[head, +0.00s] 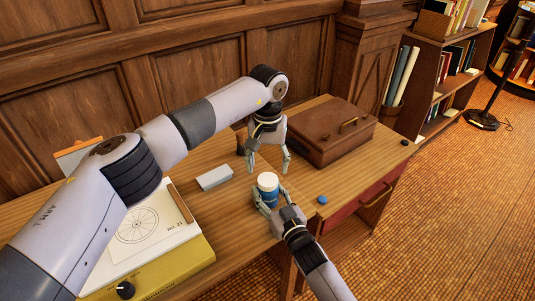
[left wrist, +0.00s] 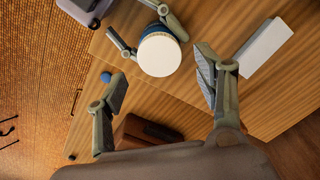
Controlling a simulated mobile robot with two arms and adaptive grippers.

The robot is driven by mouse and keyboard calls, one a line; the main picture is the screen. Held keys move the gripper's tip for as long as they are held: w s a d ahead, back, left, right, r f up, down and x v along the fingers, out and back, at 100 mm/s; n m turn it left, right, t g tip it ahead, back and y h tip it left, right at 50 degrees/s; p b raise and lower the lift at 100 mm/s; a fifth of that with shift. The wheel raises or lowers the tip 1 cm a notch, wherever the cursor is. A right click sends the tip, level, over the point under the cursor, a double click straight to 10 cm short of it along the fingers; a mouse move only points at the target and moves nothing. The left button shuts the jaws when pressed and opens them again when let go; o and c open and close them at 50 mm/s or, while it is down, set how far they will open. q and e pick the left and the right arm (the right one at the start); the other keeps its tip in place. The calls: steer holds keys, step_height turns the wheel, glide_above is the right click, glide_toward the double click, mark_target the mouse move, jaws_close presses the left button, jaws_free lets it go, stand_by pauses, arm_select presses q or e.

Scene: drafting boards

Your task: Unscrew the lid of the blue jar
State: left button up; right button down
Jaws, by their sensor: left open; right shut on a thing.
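The blue jar (head: 270,197) stands upright on the wooden desk with a white lid (head: 268,180) on top. My right gripper (head: 272,199) is shut around the jar's body from the front. In the left wrist view the round white lid (left wrist: 159,55) faces the camera, with a thin blue rim of the jar (left wrist: 178,30) behind it. My left gripper (head: 269,167) is open and empty, pointing down just above and behind the lid. Its two fingers (left wrist: 161,88) are apart in the left wrist view and do not touch the lid.
A pale grey block (head: 215,178) lies left of the jar. A brown case (head: 330,130) stands behind right. A small blue round object (head: 322,199) is near the front edge. A drawing sheet (head: 135,228) lies on a yellow-green board (head: 180,262) at left.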

mark_target(268, 179)
arm_select(q)
steer(key=shift+f, duration=2.3)
